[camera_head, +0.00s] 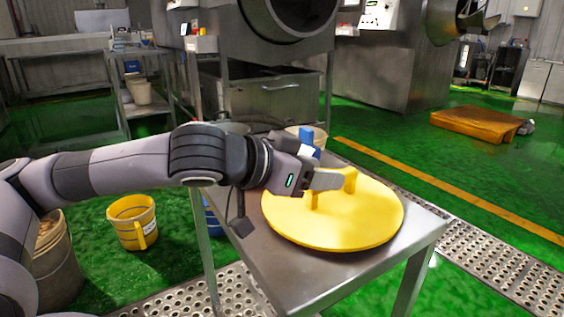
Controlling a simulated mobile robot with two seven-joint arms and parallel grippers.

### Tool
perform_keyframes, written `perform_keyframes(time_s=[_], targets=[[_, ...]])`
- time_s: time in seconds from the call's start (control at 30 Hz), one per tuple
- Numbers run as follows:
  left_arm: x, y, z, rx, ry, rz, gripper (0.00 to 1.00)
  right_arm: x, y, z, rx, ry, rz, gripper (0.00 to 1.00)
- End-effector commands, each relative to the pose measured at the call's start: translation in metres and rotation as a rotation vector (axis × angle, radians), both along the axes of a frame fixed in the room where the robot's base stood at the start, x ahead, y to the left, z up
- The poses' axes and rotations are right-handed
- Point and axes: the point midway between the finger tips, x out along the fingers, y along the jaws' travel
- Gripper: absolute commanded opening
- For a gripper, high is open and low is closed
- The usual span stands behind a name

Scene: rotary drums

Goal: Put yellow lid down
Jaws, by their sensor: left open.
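The round yellow lid (350,222) lies flat on top of a steel table (290,281). Its raised yellow handle stands up near its far middle. My left gripper (328,180) reaches in from the left, just above the lid and beside the handle. It is open, and its fingers partly cover the handle. I cannot tell whether a finger touches the handle. My right gripper is not in the view.
A yellow bucket (132,222) stands on the green floor to the left. A blue object and a pale container (318,136) are behind the lid. Steel drum machines (270,85) fill the back. An orange cover (475,123) lies on the floor at right.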

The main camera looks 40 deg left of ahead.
Motion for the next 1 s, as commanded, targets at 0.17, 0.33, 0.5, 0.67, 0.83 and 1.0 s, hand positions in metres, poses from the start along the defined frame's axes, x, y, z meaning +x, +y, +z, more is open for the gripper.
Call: perform_keyframes(time_s=[0.17, 0.33, 0.5, 0.67, 0.83, 1.0], targets=[[-0.026, 0.01, 0.013, 0.004, -0.001, 0.004, 0.53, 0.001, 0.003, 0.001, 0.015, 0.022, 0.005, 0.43], [-0.048, 0.017, 0.021, 0.004, 0.0, 0.004, 0.53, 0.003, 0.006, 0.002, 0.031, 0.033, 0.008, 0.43], [-0.054, 0.022, 0.021, -0.002, -0.007, 0.011, 0.53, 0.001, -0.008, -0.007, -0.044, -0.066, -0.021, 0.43], [-0.063, 0.024, 0.025, -0.002, -0.004, 0.009, 0.53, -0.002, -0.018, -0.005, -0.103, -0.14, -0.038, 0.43], [-0.069, 0.025, 0.029, 0.0, -0.002, 0.004, 0.53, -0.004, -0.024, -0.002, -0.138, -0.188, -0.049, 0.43], [-0.072, 0.025, 0.031, -0.001, -0.001, 0.001, 0.53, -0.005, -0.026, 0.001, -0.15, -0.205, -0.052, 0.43]])
